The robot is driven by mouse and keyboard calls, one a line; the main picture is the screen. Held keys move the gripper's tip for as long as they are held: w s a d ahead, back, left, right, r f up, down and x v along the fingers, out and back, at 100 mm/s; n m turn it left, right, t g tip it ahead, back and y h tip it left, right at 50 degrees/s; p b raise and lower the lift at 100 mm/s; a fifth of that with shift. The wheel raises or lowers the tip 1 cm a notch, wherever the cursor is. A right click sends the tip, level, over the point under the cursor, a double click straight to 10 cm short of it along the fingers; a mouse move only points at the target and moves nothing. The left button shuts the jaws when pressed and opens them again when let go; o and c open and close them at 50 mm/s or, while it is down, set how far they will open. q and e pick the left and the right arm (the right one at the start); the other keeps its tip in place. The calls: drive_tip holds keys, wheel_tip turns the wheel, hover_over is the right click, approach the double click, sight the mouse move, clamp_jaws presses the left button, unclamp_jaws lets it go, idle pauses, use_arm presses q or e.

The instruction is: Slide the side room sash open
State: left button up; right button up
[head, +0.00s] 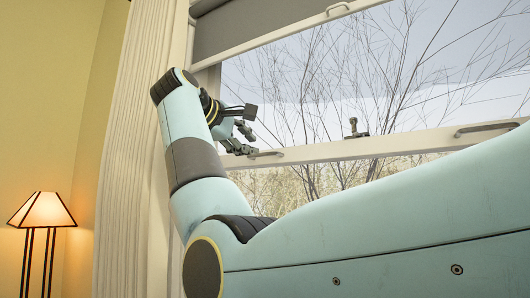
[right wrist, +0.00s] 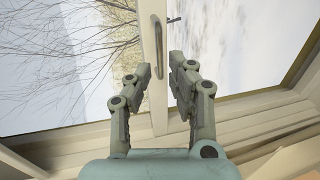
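The window sash shows in the head view, its pale rail (head: 385,143) crossing the glass. A left bar handle (head: 265,154) and a right bar handle (head: 487,128) sit on this rail, with a small dark catch (head: 355,130) between them. My right gripper (head: 251,131) is beside the rail's left end, close to the left handle. In the right wrist view my right gripper (right wrist: 161,72) is open, its fingers apart with nothing held. A grey bar handle (right wrist: 158,46) lies just beyond the fingertips; contact cannot be told. My left gripper is out of view.
A grey blind (head: 265,25) covers the upper left of the window, with another small handle (head: 337,8) above. A pale curtain (head: 132,150) hangs left of the window. A lit lamp (head: 43,211) stands farther left. My right arm hides the lower right of the window.

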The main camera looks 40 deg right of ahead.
sight(264, 154)
drive_tip(key=p+x, duration=0.2)
drive_tip(key=x, duration=0.6)
drive_tip(key=shift+d, duration=0.25)
drive_tip(key=shift+c, duration=0.4)
clamp_jaws()
